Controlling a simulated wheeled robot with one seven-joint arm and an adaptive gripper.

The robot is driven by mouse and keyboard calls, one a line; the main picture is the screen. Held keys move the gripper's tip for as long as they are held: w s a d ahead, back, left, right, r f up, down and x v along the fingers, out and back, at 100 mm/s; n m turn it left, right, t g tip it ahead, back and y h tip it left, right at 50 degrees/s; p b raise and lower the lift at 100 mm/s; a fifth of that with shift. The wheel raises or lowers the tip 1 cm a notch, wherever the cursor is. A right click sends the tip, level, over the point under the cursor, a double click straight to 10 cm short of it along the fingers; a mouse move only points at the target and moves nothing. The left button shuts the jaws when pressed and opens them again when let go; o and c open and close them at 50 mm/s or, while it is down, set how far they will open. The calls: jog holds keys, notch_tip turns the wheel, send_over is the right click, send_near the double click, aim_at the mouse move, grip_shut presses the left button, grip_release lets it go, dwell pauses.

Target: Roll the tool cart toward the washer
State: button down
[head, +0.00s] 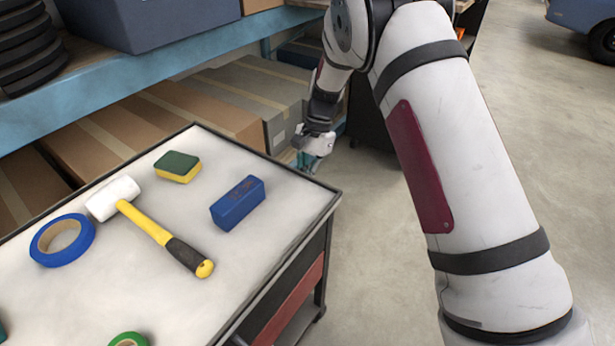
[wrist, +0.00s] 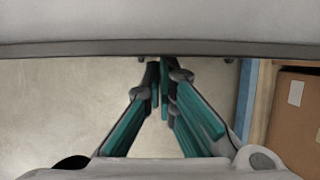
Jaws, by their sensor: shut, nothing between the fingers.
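The tool cart (head: 290,225) has a pale top with a dark rim and a red drawer front below. It fills the lower left of the head view. In the wrist view its rim (wrist: 100,49) crosses the top as a grey band. My gripper (head: 306,163) is at the cart's far right corner, fingers pointing down beside the rim. In the wrist view my gripper (wrist: 163,70) shows its teal fingers closed together with nothing between them, their tips close to the rim. I cannot tell if they touch it. I cannot identify a washer.
On the cart lie a mallet (head: 155,231), blue tape (head: 84,250), a sponge (head: 177,166) and a blue block (head: 238,203). A shelf (head: 190,50) with cardboard boxes (head: 215,115) stands behind. A blue wheeled thing (head: 585,14) is cut off at upper right. Floor at right is clear.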

aim_at(292, 192)
jog(key=s+a+p, duration=0.1)
jog(key=s+a, duration=0.2)
jog(key=shift+s+r+p, duration=0.1)
jog(key=shift+s+p, duration=0.2)
jog(key=shift+p, duration=0.05)
jog(key=shift+s+a, duration=0.15)
jog(key=shift+s, duration=0.05)
